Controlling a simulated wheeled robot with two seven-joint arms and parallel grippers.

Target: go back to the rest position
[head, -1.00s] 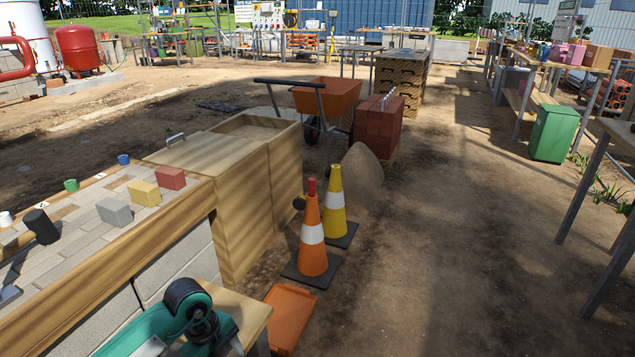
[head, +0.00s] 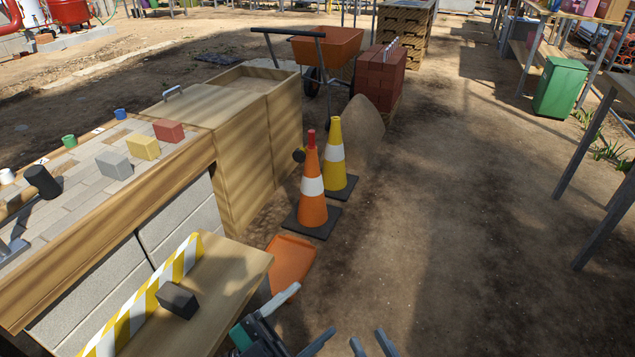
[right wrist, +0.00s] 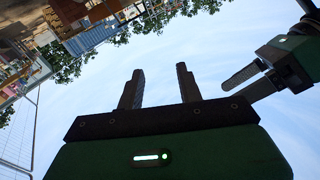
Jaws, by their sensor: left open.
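My left gripper (head: 303,318) is at the bottom of the head view, to the right of the small wooden table, over the ground. Its fingers are apart with nothing between them. It also shows at the right of the right wrist view (right wrist: 245,82). My right gripper (head: 371,344) is just right of it at the bottom edge of the head view, with only its fingertips showing. In the right wrist view its two fingers (right wrist: 159,88) stand apart against the sky, empty.
A dark block (head: 178,300) sits on the small wooden table (head: 222,290) beside a yellow-and-white striped strip. An orange tray (head: 291,262) lies on the ground. Orange (head: 312,195) and yellow (head: 336,160) cones stand beyond it. Open dirt is on the right.

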